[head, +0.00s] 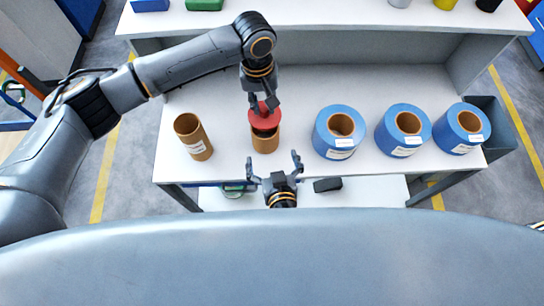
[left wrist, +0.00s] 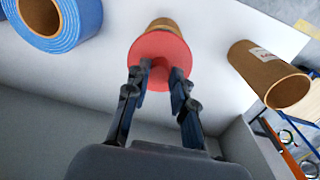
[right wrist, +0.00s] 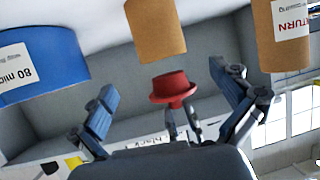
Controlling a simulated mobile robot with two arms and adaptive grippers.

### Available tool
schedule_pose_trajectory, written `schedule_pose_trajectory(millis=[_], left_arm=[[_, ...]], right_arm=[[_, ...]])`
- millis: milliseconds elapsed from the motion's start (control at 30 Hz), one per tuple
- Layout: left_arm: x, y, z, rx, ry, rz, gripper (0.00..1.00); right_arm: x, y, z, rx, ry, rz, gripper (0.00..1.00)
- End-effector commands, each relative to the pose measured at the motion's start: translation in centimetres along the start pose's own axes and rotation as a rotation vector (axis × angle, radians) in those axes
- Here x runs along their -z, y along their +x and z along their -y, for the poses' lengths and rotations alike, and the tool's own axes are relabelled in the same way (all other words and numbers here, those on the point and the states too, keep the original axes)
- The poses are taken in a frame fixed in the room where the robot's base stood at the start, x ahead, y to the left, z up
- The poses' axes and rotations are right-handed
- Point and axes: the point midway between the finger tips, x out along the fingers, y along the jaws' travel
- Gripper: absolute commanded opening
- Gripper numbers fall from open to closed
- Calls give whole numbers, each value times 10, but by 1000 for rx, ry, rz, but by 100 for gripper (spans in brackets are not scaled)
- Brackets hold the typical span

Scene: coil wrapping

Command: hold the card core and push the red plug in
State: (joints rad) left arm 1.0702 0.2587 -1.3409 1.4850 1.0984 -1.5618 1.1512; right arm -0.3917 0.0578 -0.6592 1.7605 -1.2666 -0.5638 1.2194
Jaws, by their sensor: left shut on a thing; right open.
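The red plug (head: 263,116) is in my left gripper (head: 264,106), which is shut on it above the card core (head: 265,141). The brown card core stands upright on the white table. In the right wrist view, which looks upside down, the plug (right wrist: 172,88) is apart from the core's (right wrist: 157,30) open end. In the left wrist view the plug's red disc (left wrist: 160,56) hides most of the core (left wrist: 163,25). My right gripper (head: 275,168) is open and empty, on the near side of the core and apart from it.
A second card core (head: 193,137) with a white label stands to the left. Blue coils (head: 340,132) stand in a row to the right. A raised shelf (head: 320,20) runs along the back. A dark object (head: 327,185) lies on the lower near shelf.

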Motion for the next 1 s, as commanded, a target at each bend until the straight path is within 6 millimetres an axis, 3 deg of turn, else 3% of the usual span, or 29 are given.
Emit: schedule_pose_trajectory(millis=[200, 367, 800, 1000], left_arm=[[0, 0, 0, 0, 0, 0, 0], [0, 0, 0, 0, 0, 0, 0], [0, 0, 0, 0, 0, 0, 0], [0, 0, 0, 0, 0, 0, 0]], right_arm=[[-15, 2, 0, -1, 2, 1, 100], [-16, 11, 0, 0, 0, -3, 100], [-15, 90, 0, 0, -1, -2, 100], [-16, 114, 0, 0, -1, -1, 100]])
